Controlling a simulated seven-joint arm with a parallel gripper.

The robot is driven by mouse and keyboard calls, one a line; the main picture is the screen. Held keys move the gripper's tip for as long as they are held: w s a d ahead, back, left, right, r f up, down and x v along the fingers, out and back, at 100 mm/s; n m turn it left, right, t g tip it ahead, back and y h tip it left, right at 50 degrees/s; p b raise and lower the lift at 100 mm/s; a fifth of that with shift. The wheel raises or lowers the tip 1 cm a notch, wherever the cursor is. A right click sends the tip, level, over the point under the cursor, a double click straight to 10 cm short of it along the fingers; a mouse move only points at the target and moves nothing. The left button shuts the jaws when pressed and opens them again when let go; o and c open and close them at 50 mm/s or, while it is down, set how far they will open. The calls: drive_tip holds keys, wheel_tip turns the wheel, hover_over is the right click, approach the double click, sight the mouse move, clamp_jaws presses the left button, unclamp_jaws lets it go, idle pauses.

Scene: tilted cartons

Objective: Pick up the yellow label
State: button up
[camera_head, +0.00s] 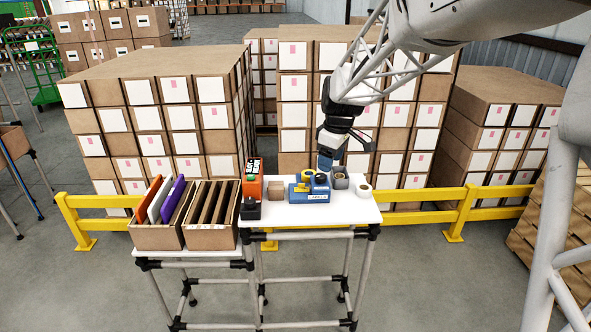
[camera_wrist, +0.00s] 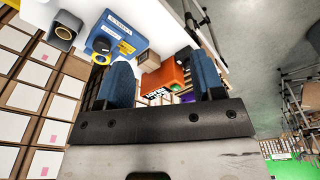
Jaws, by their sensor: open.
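A blue label dispenser (camera_head: 310,194) with a white text plate sits on the white table. Yellow shows on its upper left part (camera_head: 304,176); I cannot tell label from roll there. In the wrist view, the dispenser (camera_wrist: 120,26) is at the upper left, with a small yellow patch, seemingly the yellow label (camera_wrist: 127,48), at its lower edge. My gripper (camera_head: 325,163) hangs just above the dispenser's right side, its blue fingers pointing down. In the wrist view, my gripper (camera_wrist: 162,84) shows its two blue fingers wide apart with nothing held between them.
A small brown box (camera_head: 275,190), an orange device (camera_head: 252,183) and folder boxes (camera_head: 209,220) stand left. Yellow rail (camera_head: 430,217) and stacked cartons (camera_head: 296,115) are behind.

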drive_tip(key=w+a+f+n, duration=0.3)
drive_tip(key=w+f, duration=0.3)
drive_tip(key=w, duration=0.4)
drive_tip(key=n, duration=0.3)
approach(301, 190)
drive_tip(key=shift+w+d+r+g+y, duration=0.1)
drive_tip(key=shift+w+d+g+y, duration=0.15)
drive_tip(key=shift+w+g+y, duration=0.2)
drive_tip(key=shift+a+f, duration=0.15)
drive_tip(key=shift+f, duration=1.1)
drive_tip(key=shift+a+f, duration=0.15)
drive_tip(key=shift+f, duration=1.15)
drive_tip(key=shift+a+f, duration=0.2)
drive_tip(key=shift+f, duration=1.1)
drive_tip(key=c, duration=0.9)
